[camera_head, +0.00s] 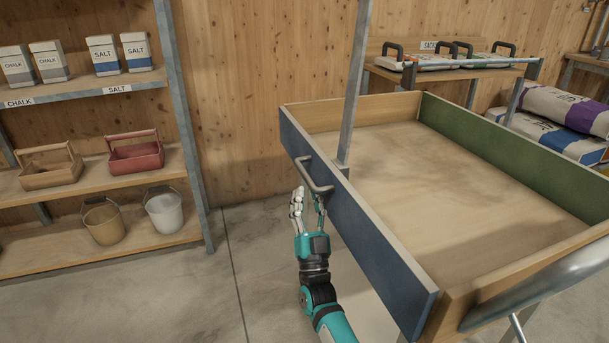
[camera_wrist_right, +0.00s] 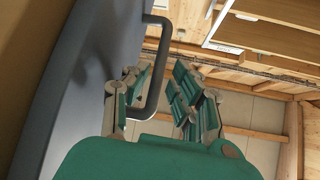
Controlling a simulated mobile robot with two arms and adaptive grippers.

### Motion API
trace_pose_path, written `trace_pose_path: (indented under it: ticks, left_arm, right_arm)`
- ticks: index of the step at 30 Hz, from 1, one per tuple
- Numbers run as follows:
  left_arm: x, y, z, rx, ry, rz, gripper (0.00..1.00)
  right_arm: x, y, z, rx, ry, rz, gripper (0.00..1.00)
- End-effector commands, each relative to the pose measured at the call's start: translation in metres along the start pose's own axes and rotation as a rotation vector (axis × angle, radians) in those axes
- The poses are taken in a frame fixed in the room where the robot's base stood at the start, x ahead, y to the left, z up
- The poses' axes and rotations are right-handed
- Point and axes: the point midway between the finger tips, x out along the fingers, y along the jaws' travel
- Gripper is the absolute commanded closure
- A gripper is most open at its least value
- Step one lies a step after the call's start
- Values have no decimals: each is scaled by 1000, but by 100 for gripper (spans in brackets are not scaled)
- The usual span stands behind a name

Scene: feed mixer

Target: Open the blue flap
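The blue flap (camera_head: 372,240) stands upright as the left side wall of a wooden cart tray. Its grey bar handle (camera_head: 311,176) sits on the outer face toward the far end. My right gripper (camera_head: 309,199) is at the handle, with its fingers spread. In the right wrist view, the handle (camera_wrist_right: 156,72) passes between the open fingers (camera_wrist_right: 163,92), close to the left finger; I cannot tell whether they touch. The flap's blue face (camera_wrist_right: 88,85) fills the left of that view. My left gripper is not in view.
The tray's bare floor (camera_head: 440,180) is empty, with a green wall (camera_head: 500,150) opposite. A metal post (camera_head: 355,80) rises by the flap. A shelf (camera_head: 95,205) with buckets and boxes stands left. Concrete floor (camera_head: 225,285) between is clear.

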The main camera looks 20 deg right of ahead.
Motion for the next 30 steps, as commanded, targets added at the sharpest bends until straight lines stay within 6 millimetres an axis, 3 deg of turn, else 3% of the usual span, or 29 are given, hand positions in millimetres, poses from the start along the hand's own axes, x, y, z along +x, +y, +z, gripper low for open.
trace_pose_path:
  ticks: [3,9,21,27,30]
  left_arm:
    - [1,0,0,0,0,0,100]
    - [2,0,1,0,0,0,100]
    - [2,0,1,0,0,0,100]
    - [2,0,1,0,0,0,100]
    - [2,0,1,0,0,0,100]
  right_arm:
    - [24,0,0,0,2,0,75]
    - [49,0,0,0,1,0,75]
    - [57,0,1,0,-1,0,75]
    - [57,0,0,0,-1,0,100]
    - [57,1,0,-1,-1,1,100]
